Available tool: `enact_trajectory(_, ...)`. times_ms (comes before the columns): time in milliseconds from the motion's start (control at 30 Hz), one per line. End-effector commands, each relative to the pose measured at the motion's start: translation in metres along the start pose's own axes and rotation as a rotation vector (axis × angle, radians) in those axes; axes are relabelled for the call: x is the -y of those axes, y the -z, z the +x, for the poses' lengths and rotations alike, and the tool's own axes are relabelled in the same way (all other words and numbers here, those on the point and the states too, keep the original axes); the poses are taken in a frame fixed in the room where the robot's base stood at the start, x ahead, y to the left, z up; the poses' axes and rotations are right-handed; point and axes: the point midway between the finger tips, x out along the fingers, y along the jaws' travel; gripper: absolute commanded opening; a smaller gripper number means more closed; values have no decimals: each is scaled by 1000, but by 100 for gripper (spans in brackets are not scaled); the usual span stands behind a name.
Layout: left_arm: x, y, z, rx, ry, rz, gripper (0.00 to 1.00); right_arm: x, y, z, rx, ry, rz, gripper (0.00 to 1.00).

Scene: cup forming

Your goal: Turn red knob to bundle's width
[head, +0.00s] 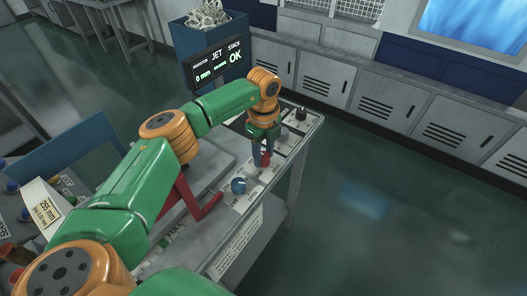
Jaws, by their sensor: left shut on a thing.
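The red knob (266,159) is on the panel along the right side of the machine table. It is mostly hidden between the fingers of my left gripper (263,158). That gripper points down and is shut on the knob. The display (216,66) at the back shows "0 mm" on its left, "JET" in the middle and "STACK OK" on its right. A pale card (47,207) at the far left reads what looks like 255 mm. I cannot make out the bundle itself. My right gripper is not in view.
A blue knob (239,185) sits nearer on the same panel, and a black knob (301,114) farther back. A red bent lever (207,207) lies beside my left arm. A blue bin (208,35) stands behind the display. The floor to the right is clear.

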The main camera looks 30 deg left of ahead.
Motion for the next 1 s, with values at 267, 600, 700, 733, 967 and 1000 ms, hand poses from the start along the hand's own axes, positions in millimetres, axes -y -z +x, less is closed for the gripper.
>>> enact_trajectory(267,1,0,-2,1,2,-231,0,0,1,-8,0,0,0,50)
enact_trajectory(600,1,0,-2,1,4,-419,0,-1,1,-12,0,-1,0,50)
enact_trajectory(700,1,0,-2,1,4,-450,0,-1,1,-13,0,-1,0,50)
enact_trajectory(733,1,0,-2,1,4,-457,0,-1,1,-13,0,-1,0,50)
enact_trajectory(967,1,-1,-1,1,4,-486,0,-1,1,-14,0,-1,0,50)
enact_trajectory(1000,1,-1,-1,1,4,-487,0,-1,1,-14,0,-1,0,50)
